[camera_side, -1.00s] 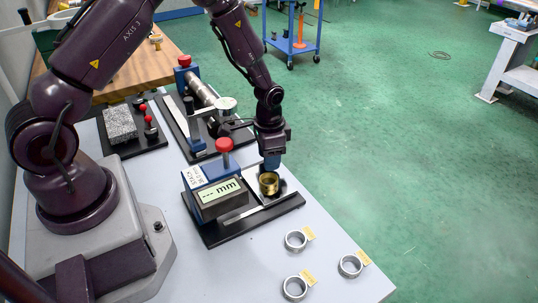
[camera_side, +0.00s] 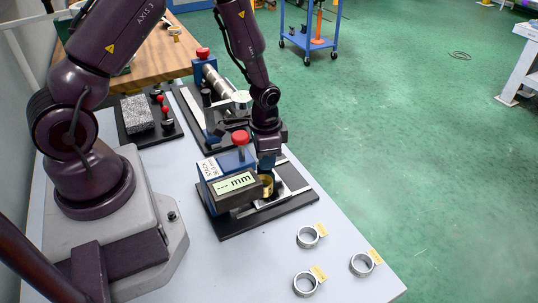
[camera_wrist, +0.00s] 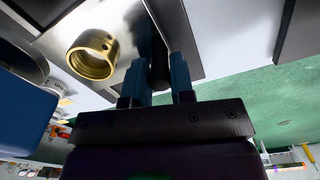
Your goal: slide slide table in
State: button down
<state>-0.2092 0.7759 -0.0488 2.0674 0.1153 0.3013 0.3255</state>
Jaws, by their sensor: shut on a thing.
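The slide table (camera_wrist: 122,28) is a bright metal plate on the black base of the front fixture. A brass ring (camera_side: 267,186) stands on it, close against the grey readout box (camera_side: 237,185), and also shows in the wrist view (camera_wrist: 93,55). My gripper (camera_wrist: 160,82) is shut on a dark knob (camera_wrist: 159,68) at the slide table, between its two blue fingers. In the side view my gripper (camera_side: 266,163) is just behind the ring, and the knob is hidden there.
The fixture has a blue block with a red knob (camera_side: 240,138); its display shows dashes and "mm". Several loose steel rings (camera_side: 307,237) with yellow tags lie at the front right. A second fixture (camera_side: 215,90) and a granite block (camera_side: 137,114) stand behind.

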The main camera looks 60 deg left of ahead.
jog(key=c, duration=1)
grip_release()
notch_tip(320, 180, up, 13)
jog(key=shift+r, duration=0.1)
